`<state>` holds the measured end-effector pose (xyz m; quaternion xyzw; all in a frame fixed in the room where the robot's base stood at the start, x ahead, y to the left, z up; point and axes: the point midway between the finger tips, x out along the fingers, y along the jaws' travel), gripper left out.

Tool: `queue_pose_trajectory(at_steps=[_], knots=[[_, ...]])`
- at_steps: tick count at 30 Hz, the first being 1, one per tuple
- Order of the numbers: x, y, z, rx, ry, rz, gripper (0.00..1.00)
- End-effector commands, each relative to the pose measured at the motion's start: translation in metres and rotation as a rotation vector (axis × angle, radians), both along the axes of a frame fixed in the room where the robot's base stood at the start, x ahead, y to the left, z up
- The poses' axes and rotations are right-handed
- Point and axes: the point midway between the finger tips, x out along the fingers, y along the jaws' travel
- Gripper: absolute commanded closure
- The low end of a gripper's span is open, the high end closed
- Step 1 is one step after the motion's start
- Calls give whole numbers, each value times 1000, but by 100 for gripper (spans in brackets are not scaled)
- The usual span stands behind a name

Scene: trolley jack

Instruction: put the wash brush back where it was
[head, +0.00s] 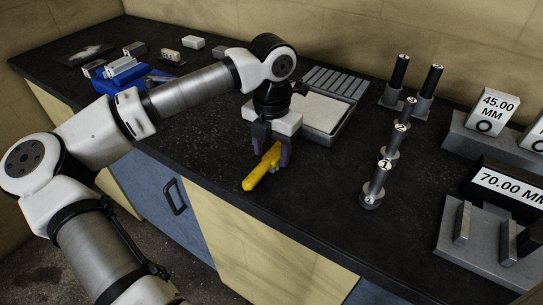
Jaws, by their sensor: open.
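A yellow wash brush (257,173) is at the front part of the dark bench top, angled from lower left to upper right. Its yellow handle end shows; its upper end is hidden under my gripper. My gripper (271,160) points down over the brush, its fingers open around the yellow body. I cannot tell whether the fingers touch it. Behind my gripper is a grey tray (345,122) with a pale flat inside and a ridged rack at its back.
Numbered grey posts (373,190) and two black-handled tools (398,75) stand to the right. Beyond them are blocks with a 45.00 MM sign (493,108) and a 70.00 MM sign (510,188). A blue holder (130,78) is at left. The bench front between is clear.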

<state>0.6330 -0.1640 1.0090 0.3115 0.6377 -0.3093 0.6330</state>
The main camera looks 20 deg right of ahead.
Motion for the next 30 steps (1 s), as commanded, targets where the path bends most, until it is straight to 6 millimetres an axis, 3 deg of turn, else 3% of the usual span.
queue_pose_trajectory(at_steps=[6, 12, 18, 25, 30], knots=[[1, -1, 48, 0, -4, 0, 49], [1, -1, 83, 0, -2, 0, 49], [0, -1, 97, -1, -1, -2, 49], [-1, -1, 99, -5, 1, -5, 49], [-25, -29, 110, -208, 47, -104, 49]])
